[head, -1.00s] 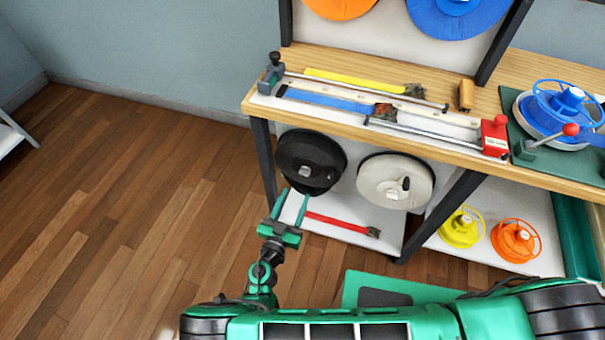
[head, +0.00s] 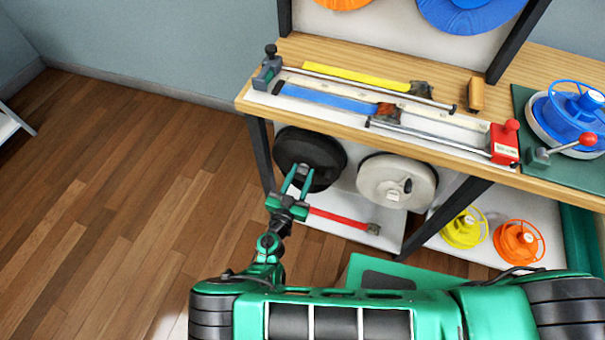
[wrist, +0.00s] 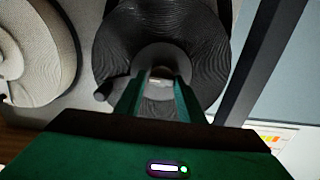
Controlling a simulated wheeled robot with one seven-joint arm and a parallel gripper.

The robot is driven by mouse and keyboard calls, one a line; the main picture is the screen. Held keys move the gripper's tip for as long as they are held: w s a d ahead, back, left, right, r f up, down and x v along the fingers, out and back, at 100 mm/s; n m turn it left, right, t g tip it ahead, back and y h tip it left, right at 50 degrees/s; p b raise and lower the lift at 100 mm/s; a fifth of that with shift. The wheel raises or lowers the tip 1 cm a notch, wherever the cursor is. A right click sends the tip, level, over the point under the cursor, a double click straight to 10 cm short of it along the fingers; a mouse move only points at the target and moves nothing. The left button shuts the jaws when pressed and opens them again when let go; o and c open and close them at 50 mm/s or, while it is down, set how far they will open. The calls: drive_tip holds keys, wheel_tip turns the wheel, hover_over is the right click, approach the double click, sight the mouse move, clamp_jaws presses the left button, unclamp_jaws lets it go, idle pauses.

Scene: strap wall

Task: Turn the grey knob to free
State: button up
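The grey knob (wrist: 161,83) sits at the centre of the black reel (wrist: 112,60) in the wrist view. The black reel (head: 322,150) hangs under the bench at the left in the head view. My gripper (head: 297,175) is in front of this reel, and its fingers hide much of the knob there. In the wrist view my gripper (wrist: 160,90) has its two fingers apart, one on each side of the knob. I cannot tell whether either finger touches it. The marking for free is not readable in either view.
A white reel (head: 370,180) with a dark knob hangs beside the black one. A red strap (head: 337,218) lies on the lower shelf below. A black bench leg (head: 261,155) stands close to the left of the black reel. Open wooden floor (head: 130,190) lies to the left.

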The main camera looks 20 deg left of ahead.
drive_tip(key=shift+a, duration=0.1)
drive_tip(key=c, duration=0.6)
drive_tip(key=shift+o, duration=0.2)
drive_tip(key=shift+s+n, duration=0.1)
drive_tip(key=shift+n, duration=0.3)
drive_tip(key=n, duration=0.2)
drive_tip(key=shift+f+n, duration=0.1)
drive_tip(key=shift+n, duration=0.2)
drive_tip(key=n, duration=0.4)
drive_tip(key=shift+a+n, duration=0.15)
drive_tip(key=shift+n, duration=0.15)
drive_tip(key=shift+s+a+f+n, duration=0.1)
drive_tip(key=shift+f+n, duration=0.05)
drive_tip(key=shift+n, duration=2.35)
drive_tip(key=shift+a+f+n, duration=0.1)
drive_tip(key=shift+f+n, duration=0.05)
drive_tip(key=shift+n, duration=2.35)
